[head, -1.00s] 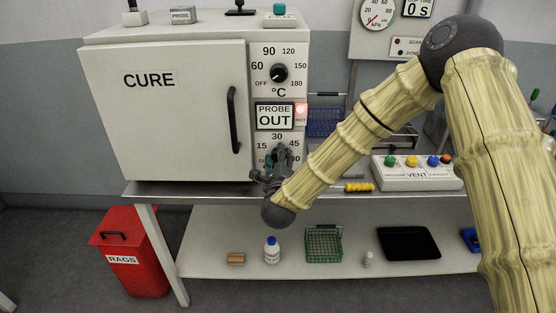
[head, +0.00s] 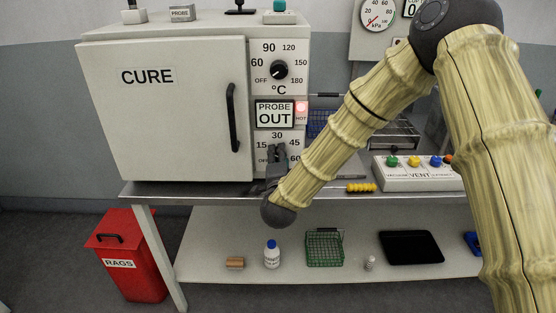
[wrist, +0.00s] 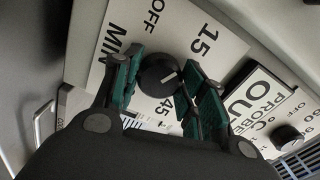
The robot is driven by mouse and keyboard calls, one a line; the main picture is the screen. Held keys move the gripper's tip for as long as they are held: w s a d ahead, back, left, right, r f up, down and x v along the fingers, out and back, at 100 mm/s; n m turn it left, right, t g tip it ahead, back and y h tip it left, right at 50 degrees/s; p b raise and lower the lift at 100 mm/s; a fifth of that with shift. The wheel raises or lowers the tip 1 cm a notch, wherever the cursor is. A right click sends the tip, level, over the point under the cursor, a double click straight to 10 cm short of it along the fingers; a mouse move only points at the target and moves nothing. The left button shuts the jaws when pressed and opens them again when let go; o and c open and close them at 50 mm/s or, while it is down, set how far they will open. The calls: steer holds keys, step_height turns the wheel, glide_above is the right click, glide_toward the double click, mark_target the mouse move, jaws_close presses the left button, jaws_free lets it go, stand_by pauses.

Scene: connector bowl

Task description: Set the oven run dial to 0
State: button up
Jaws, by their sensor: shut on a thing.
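The oven's run dial is a black round knob (wrist: 157,76) with a white pointer line, on a white plate marked OFF, 15, 30, 45, 60 and MIN. My gripper (wrist: 163,88) is shut on the dial, with its green-padded fingers on either side of it in the wrist view. The pointer faces the right finger, between 15 and 45, roughly toward 30. That finger hides the 30 mark there. In the head view my gripper (head: 277,155) stands in front of the lower plate and hides the dial. The white CURE oven (head: 175,115) is closed.
The temperature dial (head: 279,70) sits above, with the PROBE OUT display (head: 275,114) and a lit red HOT lamp (head: 301,112) between. The oven door handle (head: 233,117) is just left. The bench edge (head: 230,190) runs below. A VENT button box (head: 415,172) stands right.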

steer(key=n, duration=1.2)
steer(key=shift+f, duration=0.1)
steer(key=shift+n, duration=0.3)
stand_by(0.3)
steer(key=o, duration=1)
steer(key=s, duration=1.2)
